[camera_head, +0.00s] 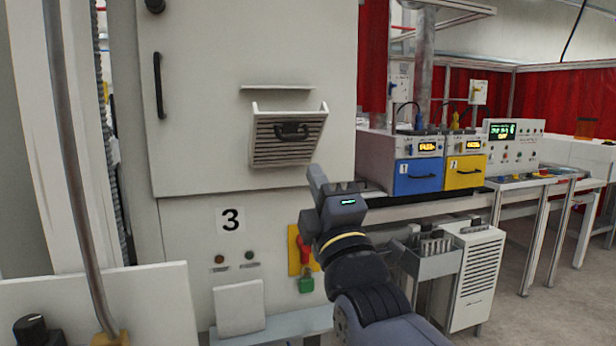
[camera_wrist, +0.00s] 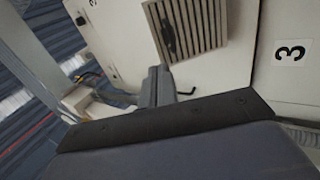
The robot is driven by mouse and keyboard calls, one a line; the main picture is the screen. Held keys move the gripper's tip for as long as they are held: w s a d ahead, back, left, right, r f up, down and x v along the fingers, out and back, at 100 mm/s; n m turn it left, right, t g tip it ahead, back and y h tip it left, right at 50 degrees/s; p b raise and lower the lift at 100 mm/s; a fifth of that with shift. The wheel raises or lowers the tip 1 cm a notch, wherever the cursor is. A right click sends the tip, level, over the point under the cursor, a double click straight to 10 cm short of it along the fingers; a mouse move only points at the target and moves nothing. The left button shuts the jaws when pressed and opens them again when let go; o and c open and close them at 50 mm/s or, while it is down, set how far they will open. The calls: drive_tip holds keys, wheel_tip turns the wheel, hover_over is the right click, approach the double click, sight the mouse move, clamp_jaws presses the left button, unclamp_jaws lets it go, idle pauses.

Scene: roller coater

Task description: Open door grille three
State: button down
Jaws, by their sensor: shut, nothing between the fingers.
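The slatted grille (camera_head: 272,152) is on the white cabinet door above the number 3 label (camera_head: 231,220). Its top edge leans out from the door, with side walls showing, so it stands tilted open. A black handle (camera_head: 291,131) sits on its front. In the wrist view the grille (camera_wrist: 207,22) and its handle (camera_wrist: 168,38) show at the top. My gripper (camera_head: 318,176) is below and right of the grille, shut and empty, and appears apart from it. In the wrist view the fingers (camera_wrist: 160,76) point toward the grille's lower area.
A tall black handle (camera_head: 159,85) is on the door's left. Blue (camera_head: 418,177) and yellow (camera_head: 465,171) units stand on the bench at right. A grey tray (camera_head: 430,259) is low at right.

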drive_tip(key=shift+v, duration=1.1)
drive_tip(key=shift+r, duration=0.1)
